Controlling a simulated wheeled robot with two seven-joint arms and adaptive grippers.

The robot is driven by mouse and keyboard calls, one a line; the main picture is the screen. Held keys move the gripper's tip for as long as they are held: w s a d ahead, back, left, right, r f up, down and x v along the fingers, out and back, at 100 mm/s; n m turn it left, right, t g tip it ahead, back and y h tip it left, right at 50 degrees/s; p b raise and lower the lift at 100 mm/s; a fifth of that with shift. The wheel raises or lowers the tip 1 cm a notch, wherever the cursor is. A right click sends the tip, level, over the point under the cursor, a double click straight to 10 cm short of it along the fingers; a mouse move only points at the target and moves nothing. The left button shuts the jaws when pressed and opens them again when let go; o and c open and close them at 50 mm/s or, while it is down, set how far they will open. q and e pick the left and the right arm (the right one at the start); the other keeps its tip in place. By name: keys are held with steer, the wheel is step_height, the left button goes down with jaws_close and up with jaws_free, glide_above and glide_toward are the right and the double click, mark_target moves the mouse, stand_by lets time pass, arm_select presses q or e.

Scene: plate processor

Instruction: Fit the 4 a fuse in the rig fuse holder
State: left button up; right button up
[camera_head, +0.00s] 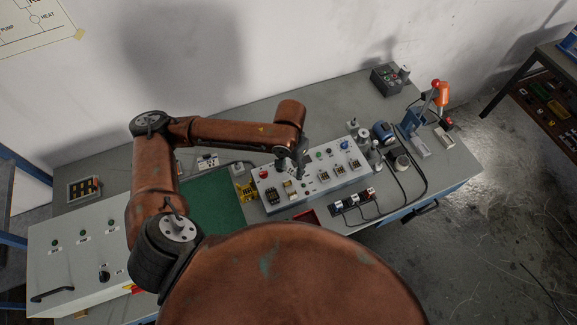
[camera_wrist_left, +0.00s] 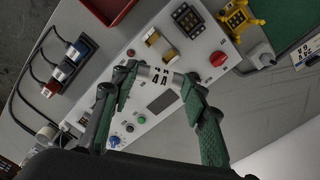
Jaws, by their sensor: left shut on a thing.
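The rig is a light grey panel box (camera_head: 330,179) on the bench, with buttons, a red knob and sockets. My left gripper (camera_head: 296,168) is low over its middle. In the left wrist view, my left gripper (camera_wrist_left: 163,86) has green-padded fingers shut on the pale 4 A fuse (camera_wrist_left: 152,74), which lies crosswise between the fingertips above the panel (camera_wrist_left: 205,46). A brass-coloured fitting, apparently the fuse holder (camera_wrist_left: 161,46), sits on the panel just beyond the fuse, apart from it in the picture. The exact height gap cannot be told. My right gripper is not in view.
A green mat (camera_head: 212,203) and a yellow part (camera_head: 246,190) lie left of the rig. Plugs with cables (camera_head: 354,199) lie in front, near a red tray (camera_head: 306,216). A blue tool, a lever press (camera_head: 415,122) and small items crowd the right end.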

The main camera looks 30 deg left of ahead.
mark_target(290, 173)
arm_select(q)
steer(key=m+p, duration=0.1)
steer(key=p, duration=0.1)
steer(key=m+p, duration=0.1)
steer(key=p, duration=0.1)
steer(key=m+p, duration=0.1)
steer(key=p, duration=0.1)
steer(key=shift+d+f+p, duration=0.25)
steer(key=shift+f+p, duration=0.1)
steer(key=f+m+p, duration=0.2)
steer(key=p, duration=0.1)
steer(key=shift+s+a+m, duration=0.15)
steer(key=shift+s+m, duration=0.25)
steer(key=shift+s+f+p, duration=0.1)
steer(key=shift+f+p, duration=0.1)
steer(key=shift+p, duration=0.2)
steer(key=shift+f, duration=0.2)
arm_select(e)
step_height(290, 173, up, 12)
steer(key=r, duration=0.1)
arm_select(q)
steer(key=shift+f+b, duration=0.35)
step_height(290, 173, down, 5)
steer(key=b, duration=0.7)
steer(key=shift+f, duration=0.2)
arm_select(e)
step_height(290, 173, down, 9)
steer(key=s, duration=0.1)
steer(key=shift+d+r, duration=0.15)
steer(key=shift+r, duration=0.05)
